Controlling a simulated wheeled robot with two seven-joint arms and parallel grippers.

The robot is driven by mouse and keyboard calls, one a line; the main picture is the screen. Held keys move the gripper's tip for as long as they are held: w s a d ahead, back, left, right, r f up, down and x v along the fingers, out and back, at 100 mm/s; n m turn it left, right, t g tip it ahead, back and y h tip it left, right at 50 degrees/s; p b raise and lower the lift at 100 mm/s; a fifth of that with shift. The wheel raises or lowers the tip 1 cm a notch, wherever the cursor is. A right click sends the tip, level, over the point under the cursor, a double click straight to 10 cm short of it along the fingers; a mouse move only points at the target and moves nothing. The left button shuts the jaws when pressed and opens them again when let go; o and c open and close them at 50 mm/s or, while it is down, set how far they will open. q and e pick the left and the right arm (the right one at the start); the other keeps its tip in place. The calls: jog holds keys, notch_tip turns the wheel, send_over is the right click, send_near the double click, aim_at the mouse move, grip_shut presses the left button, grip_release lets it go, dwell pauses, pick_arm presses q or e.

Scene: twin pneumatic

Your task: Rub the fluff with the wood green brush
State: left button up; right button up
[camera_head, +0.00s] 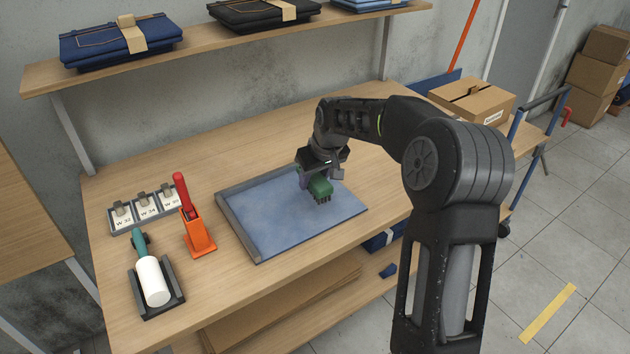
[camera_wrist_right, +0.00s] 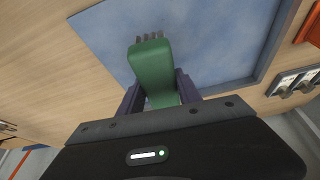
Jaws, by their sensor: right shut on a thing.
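My right gripper (camera_head: 320,176) is shut on a green brush (camera_head: 321,187) and holds it over the right part of a blue cloth-like panel (camera_head: 275,220). In the right wrist view, the green brush (camera_wrist_right: 152,65) sticks out between the two fingers of my right gripper (camera_wrist_right: 158,94), with dark bristles at its far end above the blue panel (camera_wrist_right: 205,35). I cannot tell if the bristles touch the panel. I cannot make out any fluff on the panel. My left gripper is not in view.
Left of the panel stand an orange holder (camera_head: 200,236) with a red-handled tool (camera_head: 181,192), a tray of W-labelled tags (camera_head: 147,210) and a white lint roller (camera_head: 153,282) in a dark cradle. Folded garments (camera_head: 120,42) lie on the shelf above. A cardboard box (camera_head: 470,100) is at right.

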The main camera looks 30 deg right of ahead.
jog(key=shift+r+p, duration=1.1)
jog(key=shift+r, duration=0.9)
